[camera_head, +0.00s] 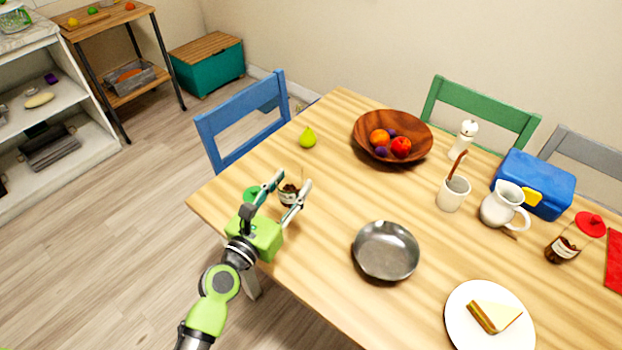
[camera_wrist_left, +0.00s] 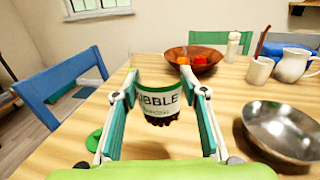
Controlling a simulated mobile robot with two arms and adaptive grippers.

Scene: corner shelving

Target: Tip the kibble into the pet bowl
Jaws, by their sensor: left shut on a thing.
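The kibble jar (camera_head: 290,194) is a clear jar with a white label and dark contents at its bottom. Part of its label, "BBLE", reads in the left wrist view (camera_wrist_left: 159,103). My left gripper (camera_head: 284,190) is shut on the jar, with a finger on each side, near the table's left edge. The jar looks upright; I cannot tell whether it touches the table. A green lid (camera_wrist_left: 94,140) lies on the table beside the left finger. The metal pet bowl (camera_head: 386,250) is right of the gripper and looks empty. My right gripper is not in view.
The table between jar and metal bowl is clear.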

